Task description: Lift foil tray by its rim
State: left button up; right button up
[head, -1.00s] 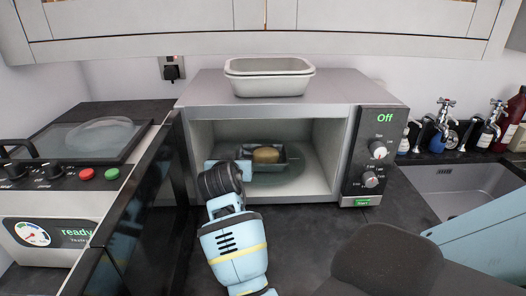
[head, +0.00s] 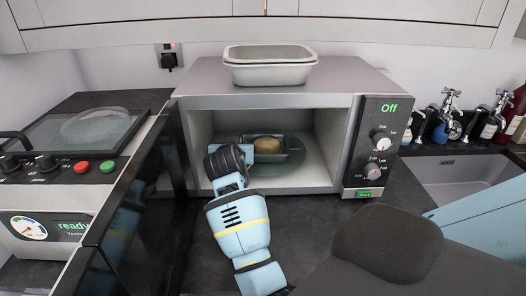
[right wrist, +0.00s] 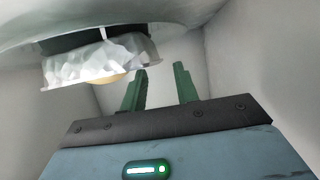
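The foil tray (head: 293,156) stands on the turntable inside the open microwave, with a brown-yellow food item (head: 268,139) in it. In the right wrist view the tray (right wrist: 100,63) is crinkled silver, upper left, and the picture seems upside down. My right gripper (right wrist: 160,68) is open, its two green fingers apart with nothing between them. The tray is beside the fingers, not between them. In the head view my right arm reaches into the microwave, its light blue gripper body in front of the tray; the fingers are hidden. My left gripper is not in view.
The microwave (head: 345,130) reads Off; its dark door (head: 140,200) stands open at the left. A pale dish (head: 270,73) sits on top. A cooker (head: 45,225) is at left, a sink (head: 465,180) at right. The microwave's interior walls are close around my gripper.

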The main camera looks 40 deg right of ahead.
jog(key=x, duration=0.4)
jog(key=shift+s+d+f, duration=0.1)
jog(key=shift+d+f, duration=0.15)
jog(key=shift+d, duration=0.1)
grip_shut()
